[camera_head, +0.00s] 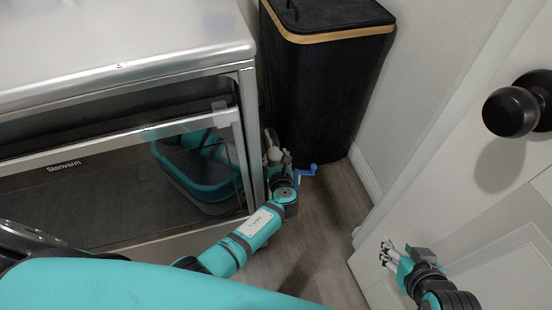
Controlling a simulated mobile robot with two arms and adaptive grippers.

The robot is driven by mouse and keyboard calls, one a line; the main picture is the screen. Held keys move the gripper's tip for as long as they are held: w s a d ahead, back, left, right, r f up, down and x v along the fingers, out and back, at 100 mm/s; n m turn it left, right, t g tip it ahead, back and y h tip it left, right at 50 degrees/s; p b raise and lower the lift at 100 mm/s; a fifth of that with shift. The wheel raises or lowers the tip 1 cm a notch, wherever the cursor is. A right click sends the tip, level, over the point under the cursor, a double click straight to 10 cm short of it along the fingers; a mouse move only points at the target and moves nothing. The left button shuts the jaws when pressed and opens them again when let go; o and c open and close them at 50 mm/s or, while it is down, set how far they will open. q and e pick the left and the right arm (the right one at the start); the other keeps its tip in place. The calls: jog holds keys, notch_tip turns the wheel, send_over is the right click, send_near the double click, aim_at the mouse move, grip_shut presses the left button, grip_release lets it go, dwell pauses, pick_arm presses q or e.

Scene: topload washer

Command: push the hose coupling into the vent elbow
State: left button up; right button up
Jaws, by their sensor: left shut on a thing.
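My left gripper (275,160) reaches into the narrow gap between the metal appliance (243,110) and the black hamper. It is shut on a small pale part (269,140) that shows only in pieces past the fingers; this may be the hose coupling, but I cannot tell for sure. A small blue crank-shaped handle (308,171) shows just right of the gripper. I cannot make out the vent elbow. My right gripper (385,253) is low at the right, in front of the white door. Its fingers are apart with nothing between them.
The black hamper (325,80) with a wooden band stands behind the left gripper. The white door (440,170) with a dark knob (511,111) closes off the right side. A strip of bare wooden floor (325,235) is clear between appliance and door.

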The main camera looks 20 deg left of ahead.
aim_at(277, 164)
pick_arm(q)
jog(key=shift+f, duration=0.15)
jog(key=o, duration=1.3)
pick_arm(e)
jog(key=shift+w+a+r, duration=0.1)
jog(key=shift+w+r, duration=0.1)
jog(key=shift+w, duration=0.15)
pick_arm(q)
jog(key=shift+s+d, duration=0.1)
jog(key=shift+s, duration=0.1)
jog(key=v, duration=0.7)
pick_arm(e)
jog(key=shift+s, duration=0.1)
pick_arm(q)
jog(key=shift+s, duration=0.1)
